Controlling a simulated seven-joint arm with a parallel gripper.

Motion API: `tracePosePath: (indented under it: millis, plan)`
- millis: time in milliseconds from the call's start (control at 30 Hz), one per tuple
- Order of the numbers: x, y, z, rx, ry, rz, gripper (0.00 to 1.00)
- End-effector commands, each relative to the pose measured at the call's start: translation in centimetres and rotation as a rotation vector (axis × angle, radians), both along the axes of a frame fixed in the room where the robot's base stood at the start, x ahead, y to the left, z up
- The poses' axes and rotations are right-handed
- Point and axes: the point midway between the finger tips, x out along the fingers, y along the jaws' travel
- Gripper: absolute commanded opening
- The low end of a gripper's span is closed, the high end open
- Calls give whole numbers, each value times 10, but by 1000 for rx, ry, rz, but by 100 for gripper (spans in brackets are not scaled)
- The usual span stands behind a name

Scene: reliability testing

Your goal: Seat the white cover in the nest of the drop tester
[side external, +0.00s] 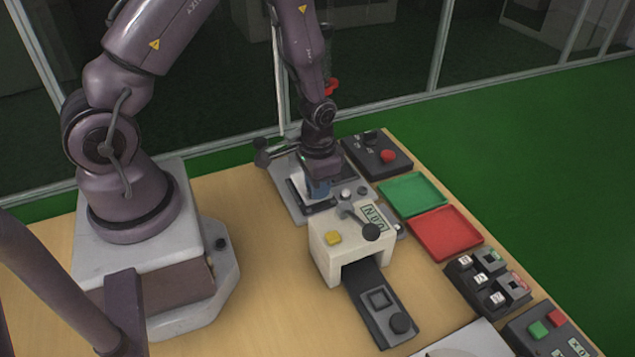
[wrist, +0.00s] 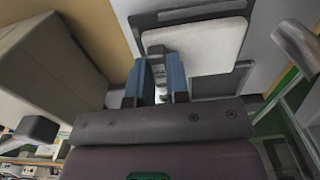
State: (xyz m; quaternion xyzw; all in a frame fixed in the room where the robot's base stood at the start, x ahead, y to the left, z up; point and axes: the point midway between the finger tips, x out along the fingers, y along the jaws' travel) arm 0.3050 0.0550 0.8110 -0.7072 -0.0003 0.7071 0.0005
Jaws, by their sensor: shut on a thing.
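My gripper (side external: 319,190) points down over the grey base plate (side external: 284,200) of what looks like the drop tester. Its blue fingers, also in the wrist view (wrist: 161,80), are closed at the near left edge of the white cover (wrist: 205,42). The cover is a flat, pale plate with rounded corners. In the side view only a small pale part of it shows, left of the fingers. Dark grey edges of the nest (wrist: 222,82) show on two sides of the cover in the wrist view. I cannot tell whether the cover touches the nest or hangs just above it.
A cream box-shaped device (side external: 325,240) with a lever and a dark slide stands close in front of my gripper. Green (side external: 412,178) and red (side external: 440,255) trays lie to the right. A black box with a red button (side external: 387,156) is behind. Open wood lies front left.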

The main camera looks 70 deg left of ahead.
Motion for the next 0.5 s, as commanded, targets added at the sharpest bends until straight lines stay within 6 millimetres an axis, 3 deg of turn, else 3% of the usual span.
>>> tracePosePath:
  millis: [500]
  plan:
    - [0,0,-6,0,0,0,0]
